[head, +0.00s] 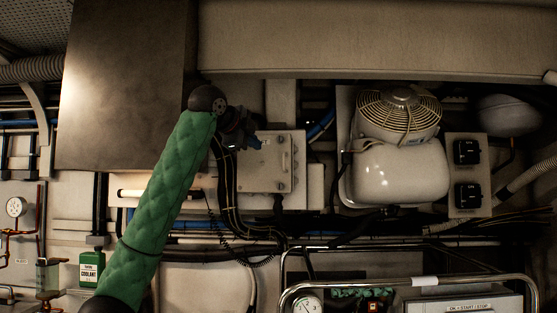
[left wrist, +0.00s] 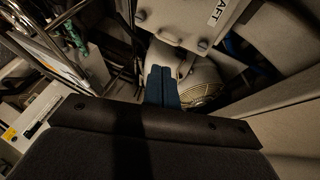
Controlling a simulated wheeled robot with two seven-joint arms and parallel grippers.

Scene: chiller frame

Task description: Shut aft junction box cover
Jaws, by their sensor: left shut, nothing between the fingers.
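The aft junction box (head: 306,172) is a pale box on the wall in the middle of the head view. Its pale cover (head: 262,174) has a small handle near its right edge. In the left wrist view the cover (left wrist: 180,18) shows at the top, with dark lettering ending in "AFT" and small fittings along its edge. I cannot tell whether it sits fully flush. My left gripper (head: 256,143) is at the cover's upper left and hides part of it. Its blue fingers (left wrist: 163,86) are shut together and empty. Contact with the cover cannot be made out. My right gripper is not in view.
A white compressor (head: 400,172) with a fan guard (head: 400,112) stands right of the box. Black cables (head: 228,190) hang at the box's left. A metal cabinet (head: 125,80) is at upper left, and a chrome rail (head: 410,282) crosses below.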

